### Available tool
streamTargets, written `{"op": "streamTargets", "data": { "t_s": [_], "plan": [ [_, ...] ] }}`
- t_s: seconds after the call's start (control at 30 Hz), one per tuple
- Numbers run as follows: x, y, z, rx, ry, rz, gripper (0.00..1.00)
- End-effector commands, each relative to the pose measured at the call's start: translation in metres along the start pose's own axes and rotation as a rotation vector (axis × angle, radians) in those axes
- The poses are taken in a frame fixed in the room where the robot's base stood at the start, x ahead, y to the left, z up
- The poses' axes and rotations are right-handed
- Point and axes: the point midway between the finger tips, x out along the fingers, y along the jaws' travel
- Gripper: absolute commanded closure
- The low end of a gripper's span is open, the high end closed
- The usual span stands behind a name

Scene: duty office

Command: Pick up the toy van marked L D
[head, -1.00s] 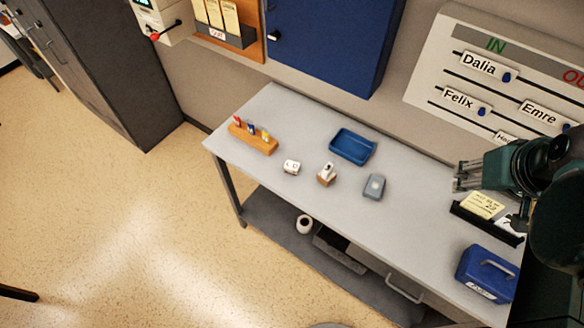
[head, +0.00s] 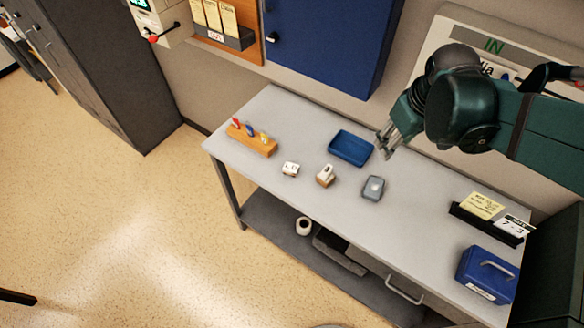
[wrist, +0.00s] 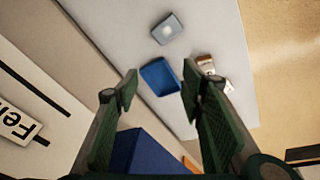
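A small white toy van (head: 290,168) with dark letters on it, too small to read surely, stands on the grey table, left of a brown-and-white block (head: 325,175). In the wrist view, a small white shape (wrist: 228,87) beside the block (wrist: 205,64) appears to be the van, partly behind my right finger. My gripper (head: 387,146) is above the table's back part, right of the blue tray (head: 369,160). It is apart from the van. In the wrist view my gripper (wrist: 159,86) has its fingers spread, with nothing held between them.
A grey box (head: 373,187) lies right of the block. A wooden holder (head: 262,146) with coloured pegs stands at the left end. A card rack (head: 485,225) and a blue cash box (head: 487,275) are at the right. A blue cabinet (head: 330,40) hangs behind the table.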

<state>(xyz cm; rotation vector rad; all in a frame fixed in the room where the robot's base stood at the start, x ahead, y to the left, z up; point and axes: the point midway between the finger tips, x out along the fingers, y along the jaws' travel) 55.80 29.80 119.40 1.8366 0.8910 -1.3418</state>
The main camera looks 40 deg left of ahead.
Motion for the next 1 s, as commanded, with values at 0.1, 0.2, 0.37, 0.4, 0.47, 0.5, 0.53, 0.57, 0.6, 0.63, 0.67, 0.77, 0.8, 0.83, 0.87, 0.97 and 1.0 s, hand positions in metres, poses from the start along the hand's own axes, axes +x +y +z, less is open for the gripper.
{"op": "streamTargets", "data": {
  "t_s": [0.1, 0.2, 0.37, 0.4, 0.47, 0.5, 0.53, 0.57, 0.6, 0.63, 0.67, 0.77, 0.8, 0.83, 0.87, 0.97, 1.0],
  "plan": [
    [0.016, -0.016, -0.022, -0.073, -0.016, -0.021, 0.60],
    [0.030, -0.030, -0.038, -0.134, -0.029, -0.038, 0.60],
    [0.052, -0.054, -0.063, -0.230, -0.051, -0.065, 0.60],
    [0.058, -0.061, -0.069, -0.255, -0.057, -0.072, 0.60],
    [0.067, -0.070, -0.077, -0.291, -0.066, -0.083, 0.60],
    [0.073, -0.078, -0.083, -0.316, -0.070, -0.089, 0.60],
    [0.077, -0.083, -0.087, -0.335, -0.074, -0.094, 0.60],
    [0.082, -0.088, -0.091, -0.352, -0.079, -0.099, 0.60],
    [0.088, -0.096, -0.096, -0.377, -0.085, -0.106, 0.60],
    [0.093, -0.102, -0.101, -0.396, -0.088, -0.111, 0.60],
    [0.097, -0.107, -0.104, -0.413, -0.092, -0.116, 0.60],
    [0.113, -0.127, -0.116, -0.475, -0.106, -0.133, 0.60],
    [0.119, -0.135, -0.121, -0.499, -0.110, -0.140, 0.60],
    [0.124, -0.141, -0.124, -0.519, -0.114, -0.145, 0.60],
    [0.129, -0.147, -0.127, -0.536, -0.119, -0.150, 0.60],
    [0.146, -0.169, -0.137, -0.598, -0.131, -0.166, 0.60],
    [0.152, -0.178, -0.140, -0.621, -0.137, -0.173, 0.60]
  ]
}}
